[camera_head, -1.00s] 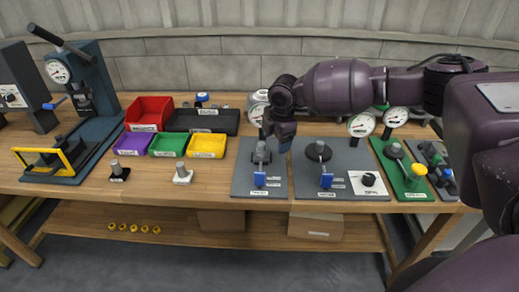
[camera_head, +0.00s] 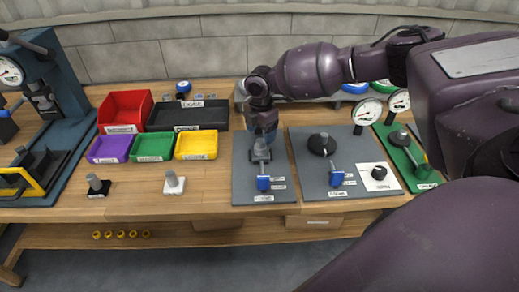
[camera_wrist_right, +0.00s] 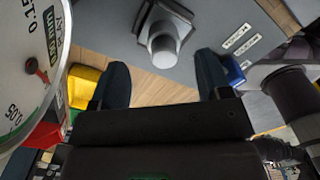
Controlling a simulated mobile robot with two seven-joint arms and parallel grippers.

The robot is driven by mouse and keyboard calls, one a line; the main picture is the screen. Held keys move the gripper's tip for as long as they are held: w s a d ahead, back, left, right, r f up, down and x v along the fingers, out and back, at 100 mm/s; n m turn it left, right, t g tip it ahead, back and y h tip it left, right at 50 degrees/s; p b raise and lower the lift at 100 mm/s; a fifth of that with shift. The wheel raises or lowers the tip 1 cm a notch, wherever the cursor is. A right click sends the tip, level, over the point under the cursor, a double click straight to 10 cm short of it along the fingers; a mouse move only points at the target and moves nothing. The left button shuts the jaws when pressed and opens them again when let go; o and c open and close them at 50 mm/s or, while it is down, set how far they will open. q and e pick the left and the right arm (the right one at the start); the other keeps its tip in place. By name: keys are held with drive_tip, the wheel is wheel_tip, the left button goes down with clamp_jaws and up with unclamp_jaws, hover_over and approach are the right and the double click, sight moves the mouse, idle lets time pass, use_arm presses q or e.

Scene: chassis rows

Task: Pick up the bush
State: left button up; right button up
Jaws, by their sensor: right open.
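A grey cylindrical piece (camera_head: 260,153) stands upright on a dark square base on the left grey fixture plate (camera_head: 243,186). It also shows in the right wrist view (camera_wrist_right: 163,46), near the gap between the fingers. I cannot tell for sure whether it is the bush or a post holding it. My right gripper (camera_head: 262,132) points down just above it, open, its two dark blue fingers (camera_wrist_right: 163,80) apart with nothing between them. Several small yellow rings (camera_head: 121,234) lie on the lower shelf. My left gripper is not in view.
A second grey plate (camera_head: 305,171) with a black round part stands right of the first. Dial gauges (camera_head: 367,110) stand behind. Red, black, purple, green and yellow bins (camera_head: 196,146) are left. Posts on black (camera_head: 97,185) and white (camera_head: 174,183) bases stand on the bench front.

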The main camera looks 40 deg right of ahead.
sight(260, 140)
drive_tip(key=shift+f, duration=0.65)
drive_tip(key=shift+s+a+f, duration=0.1)
drive_tip(key=shift+f, duration=1.05)
drive_tip(key=shift+s+a+f, duration=0.1)
drive_tip(key=shift+f, duration=1.05)
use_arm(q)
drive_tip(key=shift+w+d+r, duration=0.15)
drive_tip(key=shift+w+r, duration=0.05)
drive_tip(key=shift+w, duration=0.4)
use_arm(e)
drive_tip(key=shift+c, duration=0.2)
drive_tip(key=c, duration=1.1)
drive_tip(key=shift+r, duration=0.6)
use_arm(q)
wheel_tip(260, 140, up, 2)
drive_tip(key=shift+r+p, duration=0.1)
drive_tip(key=shift+p, duration=0.85)
use_arm(e)
wheel_tip(260, 140, up, 19)
